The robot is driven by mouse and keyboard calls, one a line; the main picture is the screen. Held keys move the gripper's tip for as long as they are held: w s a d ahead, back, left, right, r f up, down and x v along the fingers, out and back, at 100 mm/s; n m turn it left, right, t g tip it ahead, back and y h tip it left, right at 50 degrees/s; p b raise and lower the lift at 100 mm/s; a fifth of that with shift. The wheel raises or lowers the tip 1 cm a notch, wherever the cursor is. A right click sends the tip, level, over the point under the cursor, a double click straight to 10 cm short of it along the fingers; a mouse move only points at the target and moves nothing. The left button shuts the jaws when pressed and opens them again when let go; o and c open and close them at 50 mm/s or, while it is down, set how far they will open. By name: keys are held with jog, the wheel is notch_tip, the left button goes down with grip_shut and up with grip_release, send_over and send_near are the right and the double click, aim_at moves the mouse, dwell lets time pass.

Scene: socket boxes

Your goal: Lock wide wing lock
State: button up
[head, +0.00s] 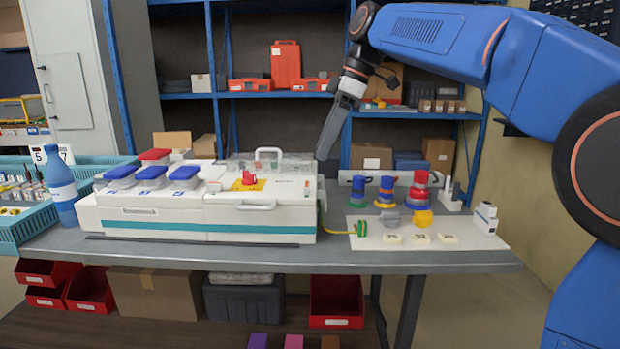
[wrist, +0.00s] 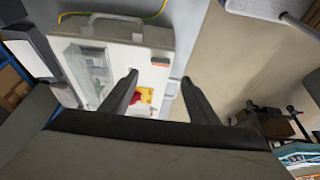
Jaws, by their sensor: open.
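A red wing-shaped knob (head: 249,178) sits on a yellow plate (head: 238,187) on top of the white socket box (head: 262,215). The knob's exact turn angle is too small to tell. In the wrist view, the red knob (wrist: 142,97) and yellow plate (wrist: 146,90) show partly behind the left finger. My gripper (head: 322,156) is open and empty, above the right end of the box and apart from the knob. Its two fingers (wrist: 160,76) are spread in the wrist view.
Blue-topped sockets (head: 152,175) stand on the box's left part. A white handle (head: 268,153) rises at its back. A blue bottle (head: 61,187) stands at the left.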

aim_at(307, 184)
jog(key=x, duration=0.9)
jog(key=shift+f, duration=0.2)
jog(key=shift+c, duration=0.3)
jog(key=c, duration=1)
